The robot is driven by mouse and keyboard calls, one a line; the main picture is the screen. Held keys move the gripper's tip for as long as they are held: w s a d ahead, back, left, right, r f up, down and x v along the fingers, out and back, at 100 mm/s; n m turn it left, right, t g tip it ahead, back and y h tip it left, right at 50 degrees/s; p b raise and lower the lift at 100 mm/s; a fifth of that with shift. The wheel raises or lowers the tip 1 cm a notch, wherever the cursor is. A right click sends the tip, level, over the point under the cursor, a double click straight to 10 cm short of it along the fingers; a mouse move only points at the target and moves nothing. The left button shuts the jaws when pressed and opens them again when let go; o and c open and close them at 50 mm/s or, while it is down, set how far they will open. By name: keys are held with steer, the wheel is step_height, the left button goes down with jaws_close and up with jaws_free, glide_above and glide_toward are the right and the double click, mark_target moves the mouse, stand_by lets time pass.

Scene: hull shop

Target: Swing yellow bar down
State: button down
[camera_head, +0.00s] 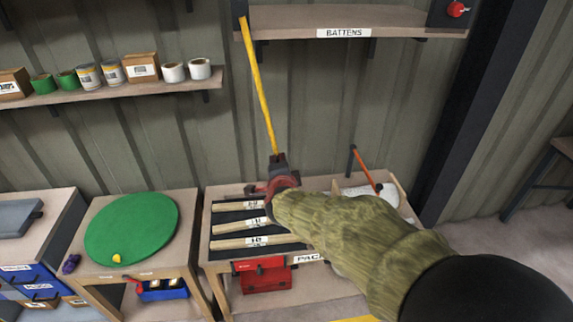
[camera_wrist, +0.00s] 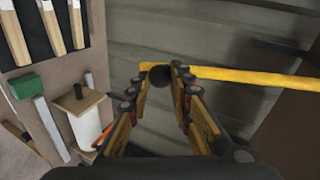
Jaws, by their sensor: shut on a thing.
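The yellow bar (camera_head: 261,92) runs from a dark bracket at the left end of the battens shelf down to my gripper, its lower end leaning slightly right. My gripper (camera_head: 278,166) is at that lower end, above the workbench. In the wrist view the bar (camera_wrist: 245,76) extends to the right. My fingertips (camera_wrist: 161,76) are shut around a dark round knob at its end. The fingers hide part of the knob, and the gripper hides the bar's tip in the head view.
The battens shelf (camera_head: 405,30) is on the wall, with a red knob (camera_head: 457,9) at its right. Below is the workbench (camera_head: 215,247) with labelled wooden pieces, a red toolbox (camera_head: 265,279) and a white roll (camera_wrist: 87,125). A green disc (camera_head: 130,228) lies on the left table.

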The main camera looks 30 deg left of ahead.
steer(key=shift+f, duration=0.25)
steer(key=c, duration=1.9)
jaws_free()
steer(key=shift+o, duration=1.4)
steer(key=shift+r, duration=0.1)
steer(key=shift+r, duration=0.1)
steer(key=v, duration=1.2)
